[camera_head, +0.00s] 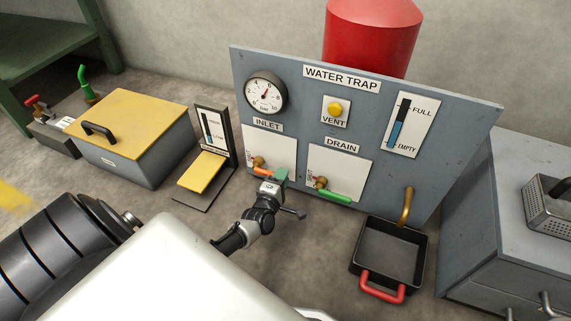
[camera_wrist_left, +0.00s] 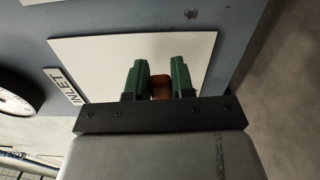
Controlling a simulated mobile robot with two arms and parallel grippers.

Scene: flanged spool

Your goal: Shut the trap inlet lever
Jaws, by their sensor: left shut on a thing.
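The trap inlet lever (camera_head: 263,171) is orange and sits on a brass valve on the white plate under the INLET label (camera_head: 268,125). It points right from its pivot, close to level. My left gripper (camera_head: 281,176) is at the lever's free end, with its green fingertips around it. In the left wrist view, the orange lever end (camera_wrist_left: 159,87) sits between the two green fingers (camera_wrist_left: 159,80), which are shut on it. The fingers hide part of the lever. My right gripper is not in view.
The green drain lever (camera_head: 335,196) is close on the right. A black tray with a red handle (camera_head: 382,295) stands below the brass spout (camera_head: 406,207). The gauge (camera_head: 266,91) is above the inlet. A yellow-lidded box (camera_head: 130,120) and a small level stand (camera_head: 203,172) are on the left.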

